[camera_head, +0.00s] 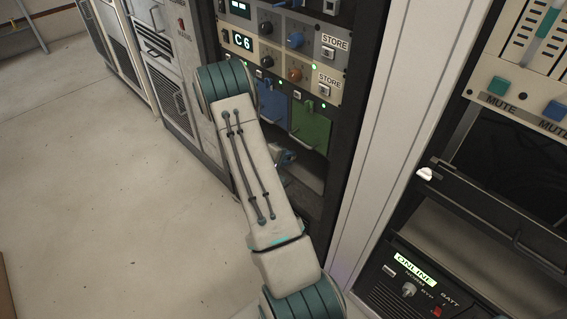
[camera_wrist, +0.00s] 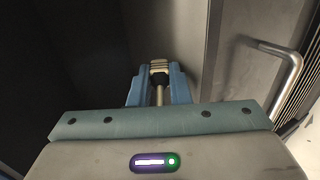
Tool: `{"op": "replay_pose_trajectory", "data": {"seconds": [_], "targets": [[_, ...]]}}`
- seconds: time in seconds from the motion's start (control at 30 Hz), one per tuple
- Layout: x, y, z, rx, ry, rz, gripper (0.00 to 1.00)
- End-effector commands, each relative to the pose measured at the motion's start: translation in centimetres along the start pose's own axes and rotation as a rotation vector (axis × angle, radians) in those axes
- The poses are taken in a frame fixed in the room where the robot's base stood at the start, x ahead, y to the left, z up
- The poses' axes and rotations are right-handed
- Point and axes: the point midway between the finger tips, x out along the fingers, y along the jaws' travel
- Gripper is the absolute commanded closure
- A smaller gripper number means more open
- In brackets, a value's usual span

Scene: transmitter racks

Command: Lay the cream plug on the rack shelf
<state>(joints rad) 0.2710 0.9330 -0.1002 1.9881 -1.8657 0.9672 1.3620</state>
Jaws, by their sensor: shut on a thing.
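My gripper (camera_wrist: 159,80) shows in the wrist view with its two blue fingers shut on the cream plug (camera_wrist: 159,64). The plug has cream rings at its far end, a dark band and a metal shaft pointing back toward my palm. In the head view my forearm covers most of the gripper; a small grey-blue part of it (camera_head: 286,157) shows at the rack opening below the blue and green panels. The plug cannot be made out there. A grey surface in that opening (camera_head: 306,174) may be the rack shelf, but most of it is hidden.
A green panel (camera_head: 310,128) and a blue panel (camera_head: 272,104) are just above the opening. A pale rack post (camera_head: 372,150) stands to its right. In the wrist view a metal handle (camera_wrist: 290,72) juts out at the right. Open floor (camera_head: 100,190) lies left.

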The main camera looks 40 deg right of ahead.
Motion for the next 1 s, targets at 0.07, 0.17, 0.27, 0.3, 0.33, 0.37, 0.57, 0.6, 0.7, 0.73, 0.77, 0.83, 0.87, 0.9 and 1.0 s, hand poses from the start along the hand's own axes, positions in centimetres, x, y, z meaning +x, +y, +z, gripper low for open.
{"op": "replay_pose_trajectory", "data": {"seconds": [0.07,0.17,0.27,0.3,0.33,0.37,0.57,0.6,0.7,0.73,0.77,0.83,0.87,0.9,1.0], "targets": [[0.35,0.07,0.01,0.001,0.0,0.001,1.0],[0.51,0.2,0.02,0.001,0.0,0.001,1.0],[0.54,0.25,0.03,0.0,0.0,0.001,1.0],[0.54,0.26,0.03,0.0,0.0,0.001,1.0],[0.53,0.26,0.03,0.0,0.0,0.001,1.0],[0.53,0.26,0.03,0.0,0.0,0.001,1.0],[0.53,0.18,0.05,-0.001,0.0,-0.001,0.58],[0.52,0.12,0.05,-0.001,0.0,-0.002,0.58],[0.49,-0.04,0.06,-0.003,0.0,-0.005,0.58],[0.49,-0.08,0.06,-0.003,0.0,-0.005,0.58],[0.48,-0.12,0.06,-0.003,0.0,-0.006,0.58],[0.47,-0.21,0.07,-0.004,0.0,-0.008,0.58],[0.46,-0.24,0.08,-0.005,0.0,-0.008,0.58],[0.45,-0.29,0.08,-0.005,0.0,-0.009,0.58],[0.43,-0.38,0.09,-0.006,0.0,-0.01,0.58]]}}
